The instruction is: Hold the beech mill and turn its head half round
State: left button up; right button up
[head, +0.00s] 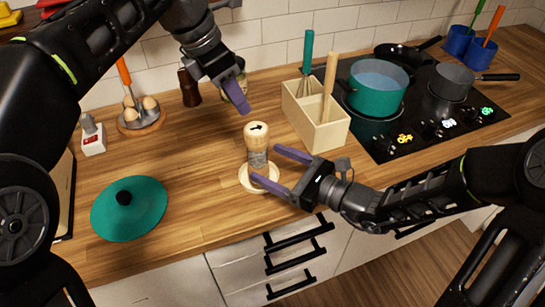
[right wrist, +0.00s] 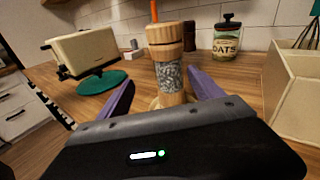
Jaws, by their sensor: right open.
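The beech mill (head: 257,153) stands upright on a round pale dish (head: 272,188) on the wooden counter. It has a pale wooden head with a black arrow on top and a clear middle full of dark grains. In the right wrist view the mill (right wrist: 171,75) stands upright between the purple fingers. My right gripper (head: 265,164) is open, its fingers spread to either side of the mill's lower body; I cannot tell whether they touch it. My left gripper (head: 240,102) is above and behind the mill, apart from it, fingers pointing down. Its finger gap is hidden.
A wooden utensil box (head: 318,130) stands right of the mill, near the hob with a teal pot (head: 376,88). A teal lid (head: 130,210) lies at left. A dark mill (head: 189,88), an egg holder (head: 140,118) and an oats jar (right wrist: 227,42) stand behind.

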aim_at(248, 142)
jog(key=shift+w+a+r+m+t+h, duration=0.1)
jog(key=shift+w+r+m+t+h, duration=0.1)
jog(key=shift+w+m+t, duration=0.3)
jog(key=shift+w+r+m+t+h, duration=0.15)
jog(key=shift+m+t+h, duration=0.05)
jog(key=shift+m+t, duration=0.45)
jog(key=shift+x, duration=3.95)
jog(key=shift+c, duration=0.2)
